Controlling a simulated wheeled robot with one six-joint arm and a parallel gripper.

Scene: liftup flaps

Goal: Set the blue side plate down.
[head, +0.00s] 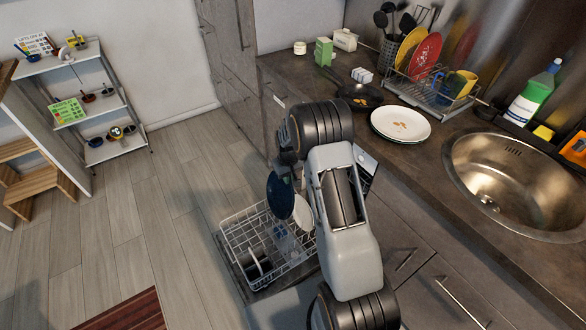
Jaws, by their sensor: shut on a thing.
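The blue side plate (280,197) is dark blue and hangs roughly upright, seen nearly edge-on, over the white wire dishwasher rack (234,224). My gripper (283,168) is shut on the upper edge of this plate; its fingertips are small and partly hidden by my arm. I cannot tell whether the plate's lower edge touches the rack. A white plate (302,212) stands upright just right of the blue plate, partly hidden by my arm.
Dark items (257,268) sit at the rack's front left. The counter carries a stacked pair of white plates (400,123), a black pan (359,96), a dish drainer (425,92) and a steel sink (520,180). The floor left of the rack is clear; a shelf unit (92,105) stands farther left.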

